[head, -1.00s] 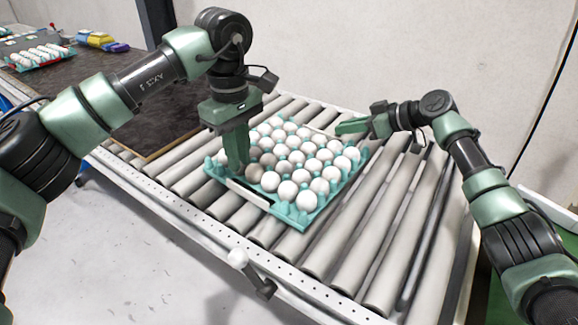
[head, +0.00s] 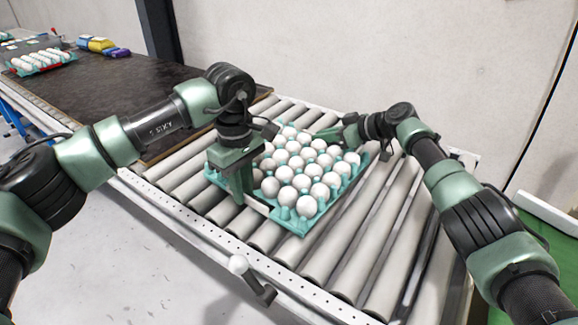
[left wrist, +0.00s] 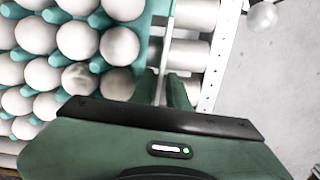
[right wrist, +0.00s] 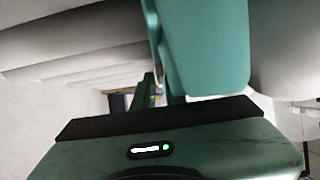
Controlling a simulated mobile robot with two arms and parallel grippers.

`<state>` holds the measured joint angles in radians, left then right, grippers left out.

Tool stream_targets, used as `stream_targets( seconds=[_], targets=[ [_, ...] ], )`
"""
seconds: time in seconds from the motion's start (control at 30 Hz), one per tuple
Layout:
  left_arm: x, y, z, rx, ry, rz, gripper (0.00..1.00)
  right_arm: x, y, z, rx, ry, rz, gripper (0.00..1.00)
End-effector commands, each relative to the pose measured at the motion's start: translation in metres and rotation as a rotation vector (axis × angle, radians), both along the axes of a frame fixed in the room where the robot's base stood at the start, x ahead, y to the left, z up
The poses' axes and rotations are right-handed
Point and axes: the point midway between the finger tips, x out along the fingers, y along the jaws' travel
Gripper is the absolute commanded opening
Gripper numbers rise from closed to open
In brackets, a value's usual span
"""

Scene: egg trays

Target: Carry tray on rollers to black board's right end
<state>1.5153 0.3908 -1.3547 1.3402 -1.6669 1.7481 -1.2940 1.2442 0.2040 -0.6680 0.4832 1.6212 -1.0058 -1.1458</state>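A teal egg tray (head: 297,224) full of white eggs (head: 302,181) lies on the rollers. My left gripper (head: 240,190) points down at the tray's near left edge. In the left wrist view its fingers (left wrist: 167,92) are close together, one on each side of the tray's rim (left wrist: 146,45). My right gripper (head: 325,133) is at the tray's far edge. In the right wrist view its fingers (right wrist: 158,90) are close together at the teal tray wall (right wrist: 200,45), which partly hides them. The black board (head: 110,85) lies left of the rollers; my left arm covers part of it.
The grey rollers (head: 345,255) are bare right of the tray. A metal side rail (head: 205,233) with a white-knobbed lever (head: 239,265) runs along the front. Another egg tray (head: 40,65) and yellow and blue items (head: 100,45) stand on the board's far left. A wall is behind.

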Motion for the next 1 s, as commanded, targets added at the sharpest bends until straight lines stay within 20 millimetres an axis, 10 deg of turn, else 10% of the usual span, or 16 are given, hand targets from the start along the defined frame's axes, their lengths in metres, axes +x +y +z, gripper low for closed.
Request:
stream_targets(
  seconds=[1.0],
  targets=[
    [-0.0002, 0.0004, -0.0009, 0.0, 0.001, 0.001, 0.0, 0.0007, -0.0009, -0.0002, -0.002, -0.002, -0.001, 0.0]
  ],
)
